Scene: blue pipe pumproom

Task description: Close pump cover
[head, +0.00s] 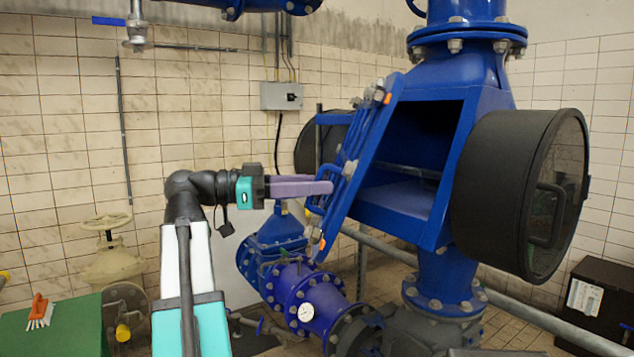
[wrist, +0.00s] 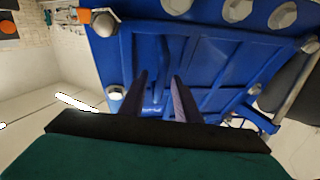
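The pump cover (head: 362,150) is a blue ribbed plate with bolts along its edges. It stands swung open and tilted at the left side of the blue pump housing (head: 468,130), whose dark opening shows. My gripper (head: 331,187) reaches from the left to the cover's outer face, beside its blue handle (head: 316,200). In the wrist view, the cover (wrist: 215,60) fills the upper middle. My two purple fingers (wrist: 158,85) are apart, with a blue raised part of the cover showing between them. I cannot tell whether they touch it.
A large black round cover with a window (head: 515,190) sticks out right of the housing. Blue pipework with a gauge (head: 306,312) stands below the cover. A green box (head: 60,325) with a brush (head: 40,310) is at lower left. A grey switch box (head: 281,96) hangs on the tiled wall.

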